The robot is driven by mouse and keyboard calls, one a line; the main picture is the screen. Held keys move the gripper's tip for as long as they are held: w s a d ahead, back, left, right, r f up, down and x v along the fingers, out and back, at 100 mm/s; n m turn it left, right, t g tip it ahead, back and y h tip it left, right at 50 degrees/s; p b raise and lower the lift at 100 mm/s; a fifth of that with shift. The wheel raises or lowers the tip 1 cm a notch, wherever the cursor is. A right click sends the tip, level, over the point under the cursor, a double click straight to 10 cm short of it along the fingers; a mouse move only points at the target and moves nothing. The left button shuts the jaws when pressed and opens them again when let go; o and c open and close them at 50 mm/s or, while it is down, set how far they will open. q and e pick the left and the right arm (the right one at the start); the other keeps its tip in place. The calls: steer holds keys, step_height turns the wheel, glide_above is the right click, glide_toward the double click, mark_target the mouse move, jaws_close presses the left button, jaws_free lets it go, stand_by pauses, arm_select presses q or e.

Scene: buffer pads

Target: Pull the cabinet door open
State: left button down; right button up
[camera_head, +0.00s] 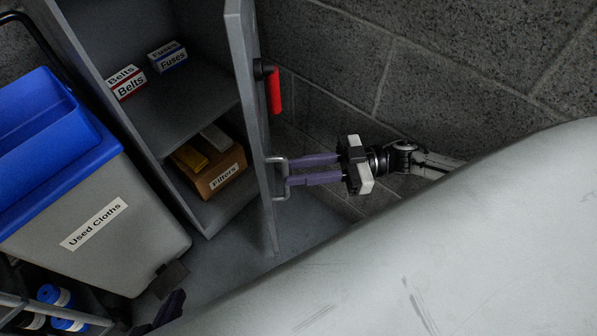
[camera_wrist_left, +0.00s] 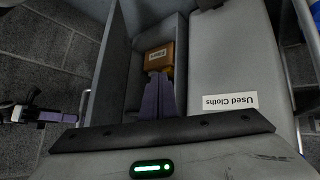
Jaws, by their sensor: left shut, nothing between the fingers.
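The grey cabinet (camera_head: 175,110) stands open, and its door (camera_head: 247,120) sticks out from the cabinet's right side. A metal bracket handle (camera_head: 287,190) is on the door's outer face, below a red grip (camera_head: 273,92) on a black mount. My right gripper (camera_head: 290,172) has its purple fingertips at the bracket handle, with a visible gap between the fingers. Whether they touch the bar is unclear. It also shows at the left edge of the left wrist view (camera_wrist_left: 70,116). My left gripper (camera_wrist_left: 158,76) is shut and empty, in front of the cabinet opening; only its dark tips show in the head view (camera_head: 172,305).
Inside the cabinet are Belts boxes (camera_head: 125,82), Fuses boxes (camera_head: 167,56) and a Filters carton (camera_head: 222,177). A Used Cloths bin (camera_head: 95,225) with a blue lid stands on the left. A brick wall (camera_head: 430,60) is behind the right arm.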

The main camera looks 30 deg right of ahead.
steer(key=shift+o, duration=0.7)
